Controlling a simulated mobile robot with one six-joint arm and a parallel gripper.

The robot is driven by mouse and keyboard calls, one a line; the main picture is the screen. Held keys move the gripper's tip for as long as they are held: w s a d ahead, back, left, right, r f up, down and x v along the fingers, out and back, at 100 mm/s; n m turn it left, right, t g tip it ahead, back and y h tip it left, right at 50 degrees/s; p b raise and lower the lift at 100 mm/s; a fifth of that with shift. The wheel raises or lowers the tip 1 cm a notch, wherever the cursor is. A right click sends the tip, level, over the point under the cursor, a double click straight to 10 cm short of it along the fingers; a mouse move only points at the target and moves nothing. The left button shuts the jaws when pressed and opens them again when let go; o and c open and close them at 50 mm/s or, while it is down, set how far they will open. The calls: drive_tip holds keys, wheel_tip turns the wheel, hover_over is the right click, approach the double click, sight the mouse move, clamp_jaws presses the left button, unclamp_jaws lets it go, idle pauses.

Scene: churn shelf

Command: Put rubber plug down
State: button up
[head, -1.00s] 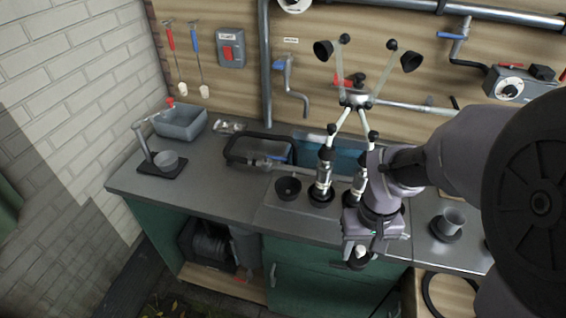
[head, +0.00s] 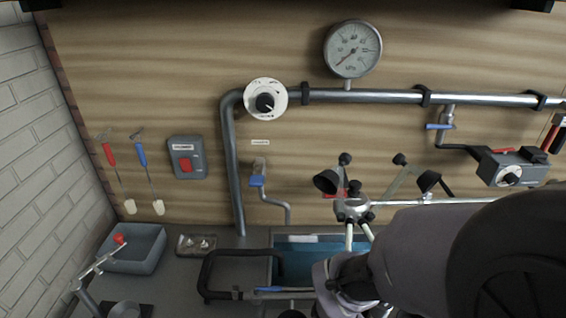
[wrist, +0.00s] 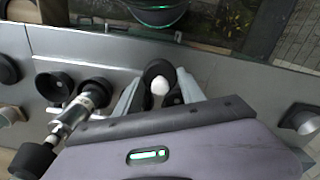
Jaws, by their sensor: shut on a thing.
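In the wrist view, my gripper (wrist: 160,90) has its two pale fingers close on either side of a dark round piece, which I take to be the rubber plug (wrist: 154,71). A white rounded knob (wrist: 159,86) shows at the plug's middle. The plug is over the grey counter, near its front edge; I cannot tell whether it touches the surface. In the head view, only my arm and wrist show at the lower right.
In the wrist view, black cups (wrist: 54,86) and a metal milking cup (wrist: 84,106) stand left of my gripper. In the head view, the milking claw (head: 352,208) hangs by the wall, and a grey basin (head: 137,250) is at left.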

drive_tip(key=w+a+f, duration=0.1)
drive_tip(key=w+a, duration=0.1)
drive_tip(key=w, duration=0.1)
drive_tip(key=w+a+f, duration=0.1)
drive_tip(key=w+f, duration=0.1)
drive_tip(key=w, duration=0.1)
drive_tip(key=w+a+f, duration=0.2)
drive_tip(key=w, duration=0.1)
drive_tip(key=shift+w+a, duration=0.2)
drive_tip(key=shift+a, duration=0.15)
drive_tip(key=shift+r, duration=0.15)
drive_tip(key=shift+f+b, duration=0.6)
drive_tip(key=shift+b, duration=0.05)
drive_tip(key=o, duration=1.4)
drive_tip(key=shift+c, duration=0.2)
drive_tip(key=shift+r, duration=0.15)
